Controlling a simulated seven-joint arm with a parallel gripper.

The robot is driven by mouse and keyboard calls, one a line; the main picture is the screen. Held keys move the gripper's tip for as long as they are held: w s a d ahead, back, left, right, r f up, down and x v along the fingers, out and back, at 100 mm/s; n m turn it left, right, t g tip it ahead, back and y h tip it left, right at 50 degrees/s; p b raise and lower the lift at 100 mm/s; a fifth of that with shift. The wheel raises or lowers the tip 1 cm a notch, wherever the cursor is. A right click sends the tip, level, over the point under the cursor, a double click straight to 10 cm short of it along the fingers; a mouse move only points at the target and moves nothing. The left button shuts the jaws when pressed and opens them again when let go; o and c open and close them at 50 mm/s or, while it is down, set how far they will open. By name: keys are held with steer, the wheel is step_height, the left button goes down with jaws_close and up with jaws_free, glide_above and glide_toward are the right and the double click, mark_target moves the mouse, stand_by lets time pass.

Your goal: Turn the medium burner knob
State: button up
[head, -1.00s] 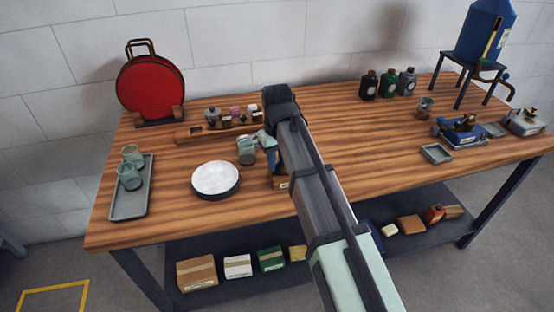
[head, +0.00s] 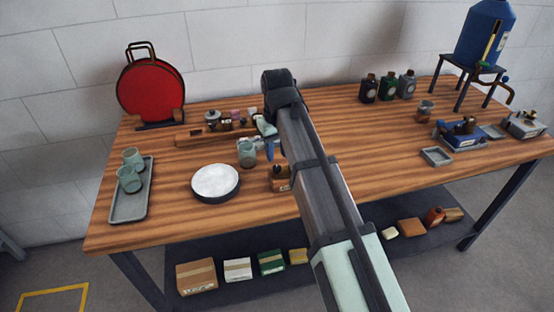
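I cannot make out a burner knob in the head view. A small blue device (head: 462,132) with a dark brass top stands on the right part of the workbench, and a grey-white boxy device (head: 526,123) stands at the right edge. I cannot tell whether either is the burner. My gripper (head: 268,146) is over the middle of the bench, just right of a greenish glass jar (head: 247,155), far left of both devices. My arm hides part of it, so I cannot see if it is open or holds anything.
A white round plate (head: 215,180), a grey tray (head: 129,205) with glasses, and a small wooden block (head: 281,178) lie nearby. Dark bottles (head: 388,86) and a blue tank (head: 485,38) on a stand are at the back right.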

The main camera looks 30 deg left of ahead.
mark_target(277, 167)
step_height(277, 167, up, 9)
stand_by(0.4)
stand_by(0.4)
